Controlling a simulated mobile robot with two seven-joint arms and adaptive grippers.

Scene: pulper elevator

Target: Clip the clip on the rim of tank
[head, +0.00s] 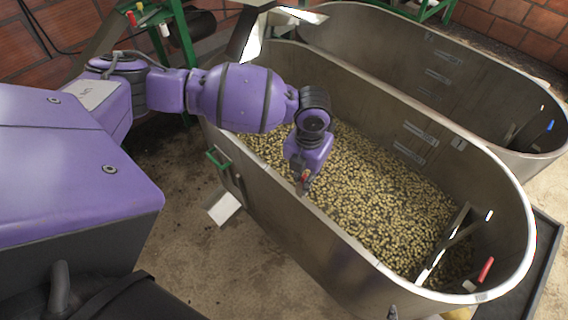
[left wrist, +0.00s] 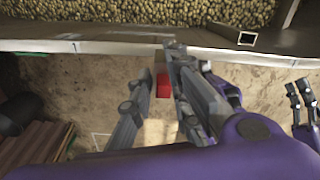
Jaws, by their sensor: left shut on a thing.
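The near metal tank (head: 330,238), filled with small yellow-brown beans, runs diagonally across the head view. Its rim also crosses the top of the left wrist view (left wrist: 110,46). My left gripper (head: 303,187) is by the near long rim in the head view. In the left wrist view my left gripper (left wrist: 163,75) is shut on a small red clip (left wrist: 163,87), which shows between its fingers just beside the rim. Whether the clip touches the rim cannot be told. My right gripper (left wrist: 300,95) shows at the right of the left wrist view with its fingers apart.
A second metal tank (head: 390,50) stands behind the first. A red-handled tool (head: 485,270) leans in the near tank's right end. A green handle (head: 218,160) is on the near tank's left outer side. Bare floor (head: 215,265) lies in front.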

